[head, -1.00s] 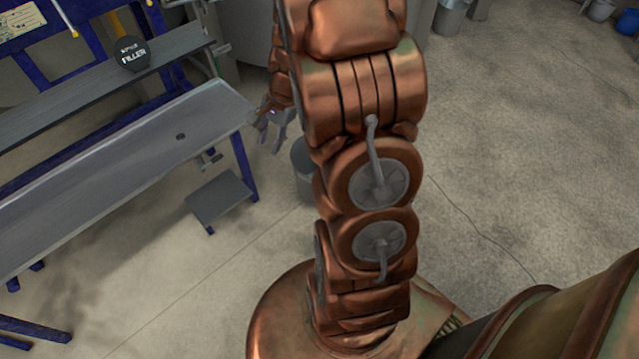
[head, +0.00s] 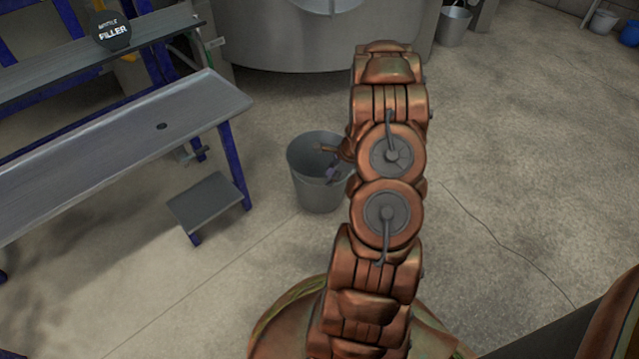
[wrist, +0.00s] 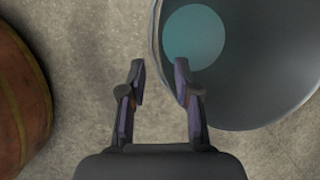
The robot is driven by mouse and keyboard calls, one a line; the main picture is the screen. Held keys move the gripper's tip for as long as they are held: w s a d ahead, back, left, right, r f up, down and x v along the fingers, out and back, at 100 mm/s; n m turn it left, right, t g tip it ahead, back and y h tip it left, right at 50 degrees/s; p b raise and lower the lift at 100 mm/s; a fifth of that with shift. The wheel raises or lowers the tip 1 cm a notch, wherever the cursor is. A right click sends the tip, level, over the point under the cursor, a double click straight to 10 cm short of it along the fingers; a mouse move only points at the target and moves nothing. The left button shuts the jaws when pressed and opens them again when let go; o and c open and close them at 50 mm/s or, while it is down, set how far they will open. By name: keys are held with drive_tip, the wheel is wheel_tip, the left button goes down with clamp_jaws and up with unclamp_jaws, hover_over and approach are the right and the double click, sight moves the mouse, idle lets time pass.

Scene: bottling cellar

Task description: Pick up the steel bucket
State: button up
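The steel bucket (head: 308,190) stands upright on the floor, left of my arm in the head view. In the wrist view its wide opening (wrist: 265,100) and paler round bottom fill the upper right. My gripper (wrist: 160,75) is open and empty there. The near rim runs up between the fingertips in the picture: the right finger overlaps the bucket's opening, the left finger is over bare floor. In the head view my gripper (head: 336,173) is at the bucket's right rim, partly hidden by my arm. I cannot tell whether the fingers touch the wall.
A grey bench (head: 120,130) on blue legs stands left, with a small low step (head: 206,202) beside it. A large steel vat (head: 290,40) is behind the bucket. Another metal bucket (head: 453,27) stands farther back.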

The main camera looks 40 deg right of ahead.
sight(321, 189)
drive_tip(key=shift+b+x, duration=2.1)
drive_tip(key=shift+x, duration=1.85)
drive_tip(key=shift+w+d, duration=0.15)
drive_tip(key=shift+r, duration=0.1)
clamp_jaws()
